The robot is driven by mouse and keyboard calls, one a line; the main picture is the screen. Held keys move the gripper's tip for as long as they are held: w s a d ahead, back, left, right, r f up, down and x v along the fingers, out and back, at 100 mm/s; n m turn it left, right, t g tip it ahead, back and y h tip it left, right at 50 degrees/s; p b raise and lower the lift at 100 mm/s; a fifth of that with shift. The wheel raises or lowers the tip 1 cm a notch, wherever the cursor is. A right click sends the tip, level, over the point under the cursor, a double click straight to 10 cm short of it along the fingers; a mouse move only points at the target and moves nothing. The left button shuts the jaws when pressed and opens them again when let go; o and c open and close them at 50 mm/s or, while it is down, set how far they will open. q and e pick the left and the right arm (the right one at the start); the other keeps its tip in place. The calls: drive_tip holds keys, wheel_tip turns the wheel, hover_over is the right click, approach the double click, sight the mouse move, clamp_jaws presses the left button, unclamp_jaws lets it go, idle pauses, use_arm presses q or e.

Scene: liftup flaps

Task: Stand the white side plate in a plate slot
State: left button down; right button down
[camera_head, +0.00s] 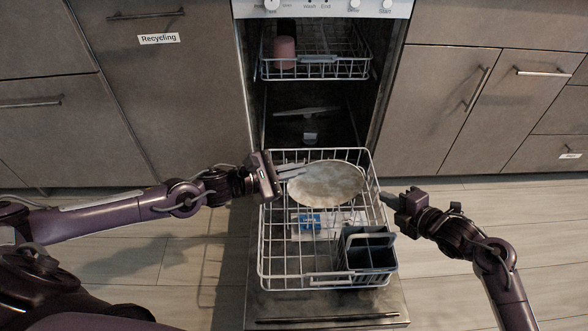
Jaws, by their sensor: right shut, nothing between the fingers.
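The white side plate (335,186), pale with grey mottling, shows its broad face over the back half of the pulled-out lower dish rack (262,248). My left gripper (297,171) is at the plate's left rim, its fingers overlapping the edge and closed on it. Whether the plate's underside touches the wires is hidden. The plate slots under and around it cannot be made out clearly. My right gripper (381,196) is shut and empty, just outside the rack's right side, apart from the plate.
A dark cutlery basket (370,256) stands at the rack's front right. A blue item (309,221) shows below the plate. The open dishwasher door (325,312) lies under the rack. The upper rack (325,68) holds a pink cup (285,52). The rack's front left is clear.

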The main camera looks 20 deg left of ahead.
sight(310, 178)
use_arm(q)
drive_tip(key=shift+r, duration=0.1)
use_arm(e)
drive_tip(key=shift+f, duration=0.3)
idle(0.6)
use_arm(q)
drive_tip(key=shift+f+b, duration=0.2)
drive_tip(key=shift+b, duration=0.2)
use_arm(e)
drive_tip(key=shift+f, duration=0.15)
use_arm(q)
drive_tip(key=shift+f+b, duration=0.3)
drive_tip(key=shift+f, duration=0.05)
use_arm(e)
drive_tip(key=shift+f, duration=0.3)
